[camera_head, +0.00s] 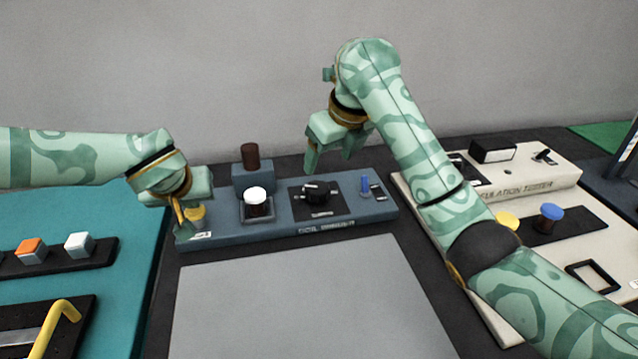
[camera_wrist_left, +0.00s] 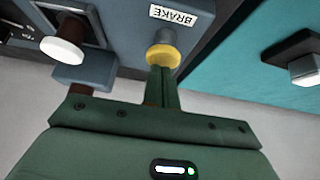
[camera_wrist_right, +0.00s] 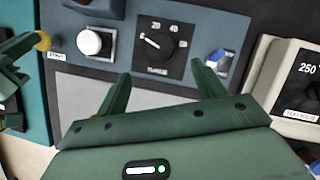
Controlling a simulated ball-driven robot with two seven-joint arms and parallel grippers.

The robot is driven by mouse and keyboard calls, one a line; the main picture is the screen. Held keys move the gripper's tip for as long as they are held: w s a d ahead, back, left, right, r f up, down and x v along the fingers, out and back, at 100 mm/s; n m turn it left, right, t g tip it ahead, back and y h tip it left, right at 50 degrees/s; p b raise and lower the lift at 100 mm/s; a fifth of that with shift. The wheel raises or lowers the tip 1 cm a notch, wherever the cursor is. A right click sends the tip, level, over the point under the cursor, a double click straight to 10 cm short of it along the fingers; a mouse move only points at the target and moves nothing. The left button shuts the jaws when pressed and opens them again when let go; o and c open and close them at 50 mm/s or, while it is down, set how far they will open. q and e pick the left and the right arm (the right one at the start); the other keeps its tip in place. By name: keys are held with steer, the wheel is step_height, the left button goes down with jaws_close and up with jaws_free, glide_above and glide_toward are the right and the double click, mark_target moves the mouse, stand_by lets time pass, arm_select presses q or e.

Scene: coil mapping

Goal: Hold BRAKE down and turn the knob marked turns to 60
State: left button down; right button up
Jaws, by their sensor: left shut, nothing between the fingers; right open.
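The yellow BRAKE button (camera_head: 196,212) is at the left end of the blue-grey coil panel (camera_head: 285,232). In the left wrist view the button (camera_wrist_left: 163,56) sits beside its BRAKE label. My left gripper (camera_head: 180,222) is shut and empty, its tips (camera_wrist_left: 161,72) at the yellow cap; I cannot tell how far it is pressed. The black knob (camera_head: 318,190) stands mid-panel. In the right wrist view the knob (camera_wrist_right: 157,46) has its white mark pointing up-left, short of the 20. My right gripper (camera_head: 329,164) is open and empty above the panel, with the knob beyond its fingertips (camera_wrist_right: 161,73).
A white button (camera_head: 256,197), a brown cylinder (camera_head: 250,156) and a blue switch (camera_head: 365,184) flank the knob. A cream tester (camera_head: 540,180) is at right. A teal board (camera_head: 105,215) with orange and white buttons lies left. A bare grey plate (camera_head: 300,300) lies in front.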

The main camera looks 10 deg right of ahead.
mark_target(318, 187)
steer(key=x, duration=1)
steer(key=shift+r, duration=0.1)
steer(key=c, duration=1)
